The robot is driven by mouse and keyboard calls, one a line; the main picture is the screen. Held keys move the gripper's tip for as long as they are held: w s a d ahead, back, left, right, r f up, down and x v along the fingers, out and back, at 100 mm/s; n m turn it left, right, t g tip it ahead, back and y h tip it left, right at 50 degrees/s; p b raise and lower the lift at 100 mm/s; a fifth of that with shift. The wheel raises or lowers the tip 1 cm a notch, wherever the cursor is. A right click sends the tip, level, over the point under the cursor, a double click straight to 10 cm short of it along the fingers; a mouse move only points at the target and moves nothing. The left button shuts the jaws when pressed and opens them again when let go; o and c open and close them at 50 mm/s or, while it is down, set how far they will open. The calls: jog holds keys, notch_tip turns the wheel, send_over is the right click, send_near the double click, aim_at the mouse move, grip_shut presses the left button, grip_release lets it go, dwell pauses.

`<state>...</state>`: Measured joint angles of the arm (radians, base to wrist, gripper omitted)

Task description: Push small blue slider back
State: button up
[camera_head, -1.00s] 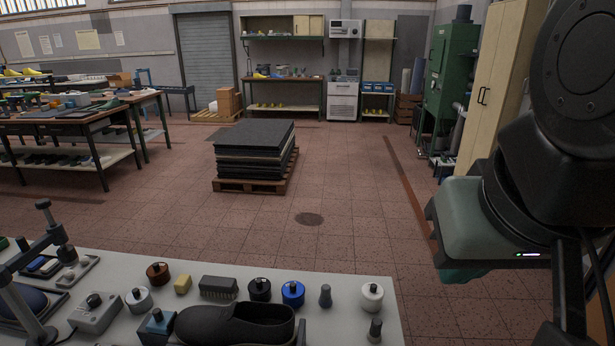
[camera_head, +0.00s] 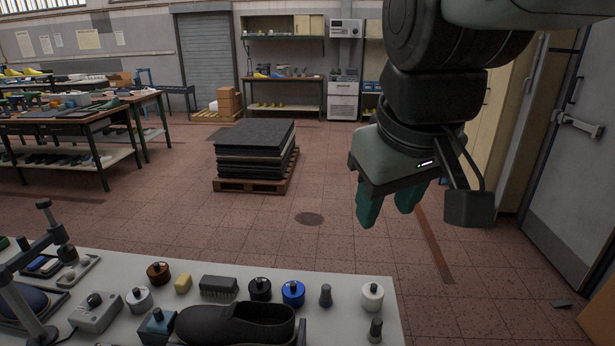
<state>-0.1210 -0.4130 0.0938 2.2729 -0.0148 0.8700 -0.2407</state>
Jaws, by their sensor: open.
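A small panel (camera_head: 88,265) lies at the left of the workbench. Small blue pieces (camera_head: 42,265) show on it, partly behind a dark clamp-like stand; one may be the small blue slider, but they are too small to tell which or how far along it sits. My gripper (camera_head: 387,214) hangs in the air at the right, above and beyond the bench's right end. Its two teal fingers point down, apart, with nothing between them. It is far from the blue pieces.
The workbench (camera_head: 343,322) holds a dark shoe (camera_head: 238,325), a grey box with a knob (camera_head: 96,312), a brush (camera_head: 218,287), a blue round container (camera_head: 293,292) and a white one (camera_head: 372,296). The dark stand (camera_head: 52,240) rises at the left. Air above the bench is mostly clear.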

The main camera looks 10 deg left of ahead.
jog(key=w+a+f+n+g, duration=0.1)
jog(key=w+a+f+n, duration=0.1)
jog(key=w+a+n, duration=0.35)
jog(key=n+g+y, duration=0.4)
jog(key=n+g, duration=0.2)
jog(key=n, duration=0.6)
send_over(157, 310)
jog(key=w+d, duration=0.2)
jog(key=d, duration=0.2)
notch_tip(157, 310, down, 26)
jog(key=r, duration=0.1)
jog(key=shift+m+t, duration=0.25)
jog(key=shift+t, duration=0.05)
jog(key=x, duration=1)
jog(key=shift+s+f, duration=0.15)
jog(key=shift+s, duration=0.05)
jog(key=shift+c, duration=0.3)
jog(key=shift+d, duration=0.1)
grip_shut()
